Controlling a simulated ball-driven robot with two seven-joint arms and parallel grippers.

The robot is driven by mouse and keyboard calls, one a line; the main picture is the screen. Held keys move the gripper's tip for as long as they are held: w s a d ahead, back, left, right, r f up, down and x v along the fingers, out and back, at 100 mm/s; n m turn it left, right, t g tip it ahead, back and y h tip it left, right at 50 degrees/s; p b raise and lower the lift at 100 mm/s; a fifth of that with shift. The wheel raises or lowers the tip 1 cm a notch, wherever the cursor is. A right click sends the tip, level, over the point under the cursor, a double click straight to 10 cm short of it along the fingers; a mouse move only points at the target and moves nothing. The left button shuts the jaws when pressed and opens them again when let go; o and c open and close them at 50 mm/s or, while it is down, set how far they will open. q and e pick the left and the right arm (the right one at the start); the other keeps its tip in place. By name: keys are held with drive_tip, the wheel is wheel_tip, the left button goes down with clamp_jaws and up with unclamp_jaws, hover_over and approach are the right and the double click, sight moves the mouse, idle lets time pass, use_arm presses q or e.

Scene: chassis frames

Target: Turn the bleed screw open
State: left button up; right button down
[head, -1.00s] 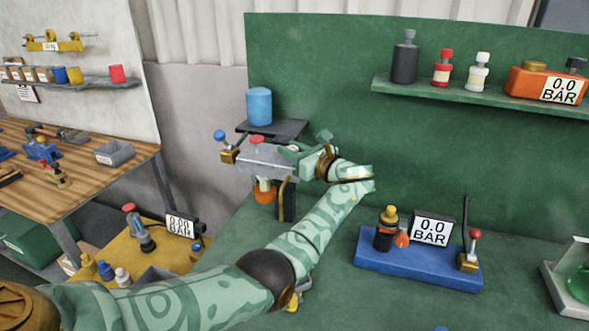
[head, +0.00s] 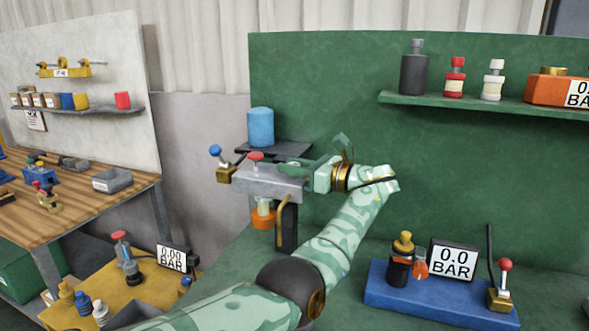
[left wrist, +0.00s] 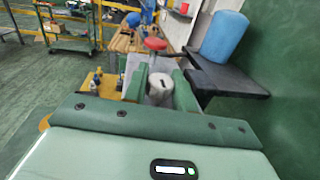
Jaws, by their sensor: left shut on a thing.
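A grey metal block (head: 270,184) stands at the left end of the green bench, with a red knob (head: 255,156) on top and a blue-ended lever at its left. My left gripper (head: 306,166) reaches over the block's right side. In the left wrist view a pale round screw head with a dark slot (left wrist: 160,87), which looks like the bleed screw, sits between the two green fingers. They are shut on it. The red knob also shows just beyond it in the left wrist view (left wrist: 155,44). In the head view the fingers hide the screw. My right gripper is out of view.
A blue cylinder (head: 260,127) stands on a dark shelf (head: 285,148) close behind the block. A blue base (head: 440,304) with a gauge reading 0.0 BAR stands at the right. A shelf (head: 480,106) with bottles hangs on the green back wall.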

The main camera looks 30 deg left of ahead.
use_arm(q)
drive_tip(key=shift+r, duration=0.1)
drive_tip(key=o, duration=1)
drive_tip(key=shift+c, duration=0.2)
drive_tip(key=w+d+b, duration=0.1)
drive_tip(key=d+b, duration=1)
drive_tip(key=d, duration=0.5)
drive_tip(key=shift+w, duration=0.25)
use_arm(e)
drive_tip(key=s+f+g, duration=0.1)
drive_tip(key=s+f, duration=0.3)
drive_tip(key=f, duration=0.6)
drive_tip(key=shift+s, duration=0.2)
use_arm(q)
drive_tip(key=shift+d, duration=0.1)
